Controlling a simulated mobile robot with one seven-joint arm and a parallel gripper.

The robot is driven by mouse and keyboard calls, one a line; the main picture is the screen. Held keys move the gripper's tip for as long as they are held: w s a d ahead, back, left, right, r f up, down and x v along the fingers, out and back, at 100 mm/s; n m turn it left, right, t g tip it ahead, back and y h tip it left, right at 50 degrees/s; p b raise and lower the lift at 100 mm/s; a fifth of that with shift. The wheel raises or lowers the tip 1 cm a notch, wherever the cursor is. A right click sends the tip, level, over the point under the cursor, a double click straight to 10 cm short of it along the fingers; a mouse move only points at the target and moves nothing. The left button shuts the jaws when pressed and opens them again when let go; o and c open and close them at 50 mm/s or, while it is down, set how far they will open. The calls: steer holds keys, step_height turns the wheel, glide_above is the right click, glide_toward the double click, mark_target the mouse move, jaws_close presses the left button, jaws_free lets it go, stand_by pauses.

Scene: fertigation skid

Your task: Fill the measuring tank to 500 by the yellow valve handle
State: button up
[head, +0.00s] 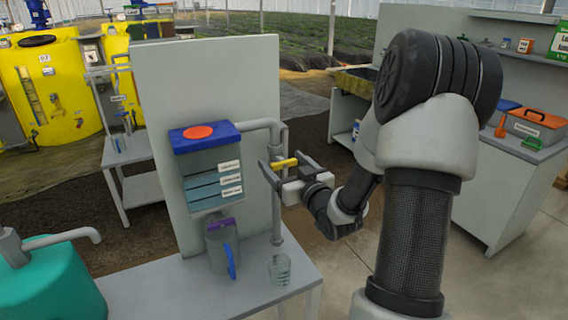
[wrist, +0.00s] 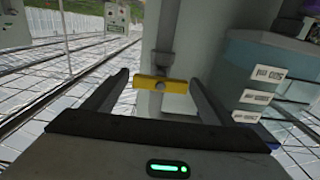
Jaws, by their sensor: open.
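The yellow valve handle (head: 284,163) sits on the grey pipe to the right of the measuring tank (head: 201,166). The tank is a box with a blue lid and an orange disc on top. Its front has several white labels, too small to read, and bluish bands; I cannot tell the level. My gripper (head: 281,158) is open around the handle. In the wrist view the handle (wrist: 148,83) lies crosswise between the two spread fingers, near their tips. The tank (wrist: 262,75) stands to the right there.
A grey jug (head: 217,247) with a blue handle stands under the tank. A clear glass (head: 279,268) stands under the pipe's lower end. A grey panel (head: 160,80) rises behind the tank. A teal container (head: 55,285) is at the lower left.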

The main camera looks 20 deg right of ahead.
steer(key=c, duration=1.1)
steer(key=shift+o, duration=0.2)
steer(key=shift+f+n+b, duration=0.35)
steer(key=shift+n+b, duration=0.15)
steer(key=shift+b, duration=0.7)
steer(key=shift+n+b, duration=0.7)
steer(key=shift+b, duration=0.4)
steer(key=shift+r+n, duration=0.25)
steer(key=shift+n, duration=0.05)
steer(key=o, duration=1.1)
steer(key=shift+c, duration=0.2)
steer(key=shift+s, duration=0.1)
